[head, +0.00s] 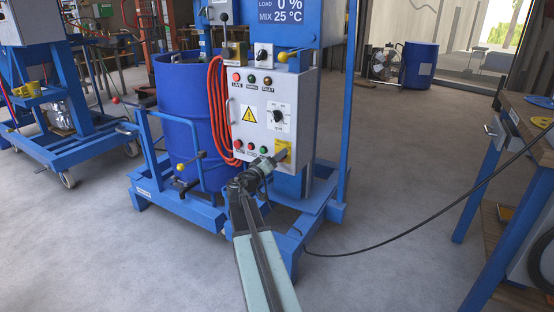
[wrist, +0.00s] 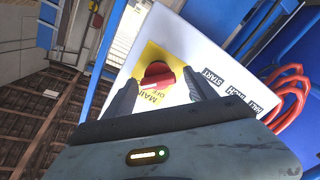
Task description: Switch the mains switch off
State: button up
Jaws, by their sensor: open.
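The mains switch is a red rotary knob (wrist: 157,73) on a yellow plate (wrist: 151,56) at the lower right corner of the control box front. Part of its label, with "MAIN" and "OFF", shows in the wrist view. In the head view the yellow plate (head: 284,147) shows, but my gripper hides the knob. My gripper (wrist: 160,77) is open, with one finger on each side of the knob and a small gap on each side. It also shows in the head view (head: 280,157) at the plate. How deep the fingers reach around the knob is unclear.
The grey control box (head: 262,119) carries several lamps, buttons and a black dial (head: 279,116). Red hose loops (head: 214,105) hang beside it, by a blue drum (head: 181,105). A black cable (head: 400,236) runs over the floor toward the workbench (head: 527,114) at right.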

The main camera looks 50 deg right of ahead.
jog(key=shift+d, duration=0.15)
jog(key=c, duration=1.1)
jog(key=shift+w+d, duration=0.1)
jog(key=shift+d, duration=0.05)
jog(key=shift+c, duration=1.4)
jog(key=shift+a+n, duration=0.2)
jog(key=shift+n, duration=1.2)
jog(key=n, duration=0.6)
jog(key=shift+f, duration=0.2)
jog(key=n, duration=0.4)
jog(key=shift+f+n+b, duration=0.1)
jog(key=shift+n+b, duration=0.25)
jog(key=shift+n, duration=0.05)
jog(key=n, duration=0.4)
jog(key=shift+n, duration=0.3)
